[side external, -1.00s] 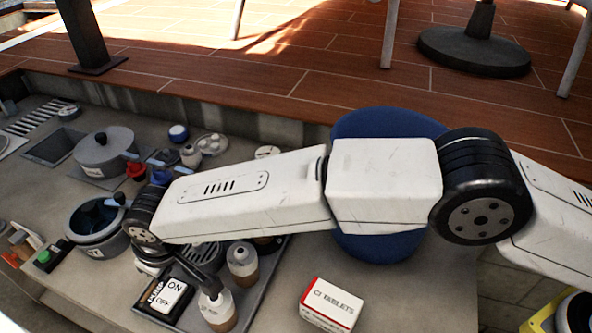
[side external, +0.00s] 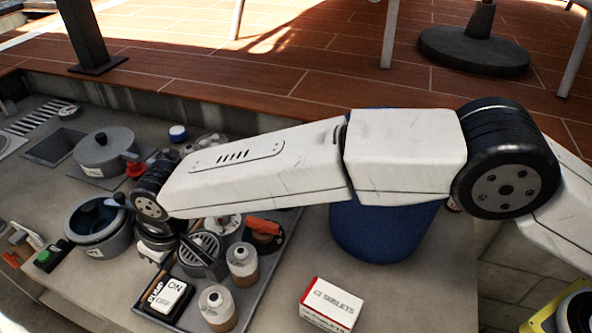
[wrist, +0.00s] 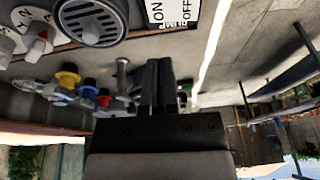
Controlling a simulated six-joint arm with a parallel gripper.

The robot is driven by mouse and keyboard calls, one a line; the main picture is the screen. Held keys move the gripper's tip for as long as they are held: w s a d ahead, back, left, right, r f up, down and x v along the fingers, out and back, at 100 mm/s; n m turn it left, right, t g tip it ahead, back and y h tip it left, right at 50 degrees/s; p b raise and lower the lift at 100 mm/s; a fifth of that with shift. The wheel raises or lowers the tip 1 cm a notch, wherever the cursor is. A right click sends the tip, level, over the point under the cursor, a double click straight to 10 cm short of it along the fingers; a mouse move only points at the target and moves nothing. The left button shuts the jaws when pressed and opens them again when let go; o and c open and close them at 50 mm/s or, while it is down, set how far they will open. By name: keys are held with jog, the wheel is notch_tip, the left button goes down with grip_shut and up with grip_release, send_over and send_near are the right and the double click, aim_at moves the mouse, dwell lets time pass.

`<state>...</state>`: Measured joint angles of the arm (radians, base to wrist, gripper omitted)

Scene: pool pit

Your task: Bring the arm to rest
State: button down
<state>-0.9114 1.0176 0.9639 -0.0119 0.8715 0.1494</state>
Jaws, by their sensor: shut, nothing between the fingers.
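My gripper (wrist: 158,68) shows in the wrist view with its two dark fingers together and nothing between them. In the side view the end of my arm is over the grey tray (side external: 255,293), and the dark gripper is hard to tell from the dark parts around it. The ON/OFF pump switch (side external: 168,296) lies in the tray; it also shows at the top of the wrist view (wrist: 172,12). A round grille (wrist: 92,20) is beside it there. My white arm reaches across the counter from the right.
A tablets box (side external: 332,304) is on the counter to the right. A blue drum (side external: 385,232) stands behind it, partly under my arm. Pots (side external: 106,152) (side external: 97,222) are at the left.

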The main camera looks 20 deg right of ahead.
jog(key=w+d+v, duration=0.1)
jog(key=v, duration=0.6)
jog(key=x, duration=0.3)
jog(key=s+a+x, duration=0.1)
jog(key=x, duration=0.5)
jog(key=shift+s+a+f, duration=0.15)
jog(key=shift+a+f, duration=0.1)
jog(key=shift+f, duration=0.1)
jog(key=shift+t+h, duration=0.3)
jog(key=v, duration=1)
jog(key=shift+w+d+f+m+h, duration=0.1)
jog(key=shift+w+d+f+m, duration=0.1)
jog(key=shift+w+f+m, duration=0.3)
jog(key=shift+w+d+f+m+h, duration=0.15)
jog(key=shift+w+d+f, duration=0.1)
jog(key=shift+w, duration=0.45)
jog(key=shift+w+d+f+m+h, duration=0.15)
jog(key=shift+w+f+m, duration=0.2)
jog(key=shift+w, duration=0.2)
